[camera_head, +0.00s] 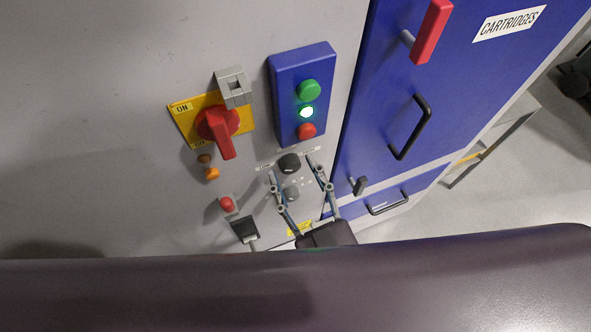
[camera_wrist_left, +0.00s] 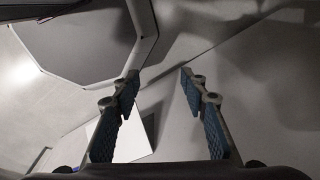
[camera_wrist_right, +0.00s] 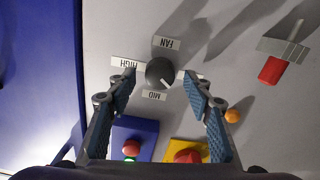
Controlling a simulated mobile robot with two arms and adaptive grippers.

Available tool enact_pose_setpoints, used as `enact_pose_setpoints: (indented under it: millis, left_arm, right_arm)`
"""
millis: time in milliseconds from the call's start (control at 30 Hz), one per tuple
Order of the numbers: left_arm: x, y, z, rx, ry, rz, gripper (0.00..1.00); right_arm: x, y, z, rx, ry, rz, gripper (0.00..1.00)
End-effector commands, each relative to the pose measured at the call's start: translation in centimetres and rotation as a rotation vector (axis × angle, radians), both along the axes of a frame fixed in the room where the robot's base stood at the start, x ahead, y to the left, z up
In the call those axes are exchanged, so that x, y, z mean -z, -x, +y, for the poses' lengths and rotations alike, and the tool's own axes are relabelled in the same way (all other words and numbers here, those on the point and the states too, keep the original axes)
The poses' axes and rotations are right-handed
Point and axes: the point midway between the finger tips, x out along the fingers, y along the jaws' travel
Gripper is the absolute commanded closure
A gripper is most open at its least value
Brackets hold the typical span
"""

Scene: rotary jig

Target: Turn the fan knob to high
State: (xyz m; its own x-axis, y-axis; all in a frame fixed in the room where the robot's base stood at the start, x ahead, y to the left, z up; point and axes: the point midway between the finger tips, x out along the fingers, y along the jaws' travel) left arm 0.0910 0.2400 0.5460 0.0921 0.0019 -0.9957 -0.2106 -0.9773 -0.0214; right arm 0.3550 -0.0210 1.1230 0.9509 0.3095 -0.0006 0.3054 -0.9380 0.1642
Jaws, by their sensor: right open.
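The fan knob (camera_head: 289,163) is a round black knob on the grey panel, just below the blue button box. In the right wrist view the knob (camera_wrist_right: 160,72) has a FAN label (camera_wrist_right: 166,43), a HIGH label (camera_wrist_right: 125,62) to its left and a MID label (camera_wrist_right: 154,96) below. A label to its right is mostly hidden. A small pale mark on the knob appears toward the lower right. My right gripper (camera_head: 292,168) is open, its fingertips on either side of the knob; I cannot tell whether they touch it. My left gripper (camera_wrist_left: 160,76) is open and empty.
The blue button box (camera_head: 301,90) has green and red buttons and a lit lamp. A red rotary switch (camera_head: 219,124) on a yellow plate is left of it. A blue cabinet (camera_head: 400,90) with handles stands right.

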Motion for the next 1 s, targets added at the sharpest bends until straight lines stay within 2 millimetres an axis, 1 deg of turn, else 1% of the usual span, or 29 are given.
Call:
enact_pose_setpoints:
  millis: [100, 233, 600, 833, 1000]
  left_arm:
    - [0.01, 0.08, -0.68, -0.001, 0.008, 0.001, 0.6]
    - [0.02, 0.12, -1.03, 0.001, 0.012, 0.002, 0.6]
    - [0.03, 0.18, -0.8, 0.004, 0.009, 0.002, 0.6]
    - [-0.18, 0.18, -0.51, 0.004, 0.005, 0.002, 0.6]
    - [-0.76, 0.17, -0.47, 0.004, 0.005, 0.002, 0.6]
  right_arm:
    - [0.04, -0.08, 0.03, 0.0, 0.0, 0.001, 0.53]
    - [0.05, -0.08, 0.03, 0.0, 0.0, 0.0, 0.54]
    - [0.04, -0.06, 0.01, 0.0, 0.0, 0.0, 0.95]
    - [-0.04, -0.05, 0.01, 0.0, -0.015, 0.005, 0.95]
    - [-0.13, -0.07, -0.02, 0.0, -0.074, 0.025, 0.95]
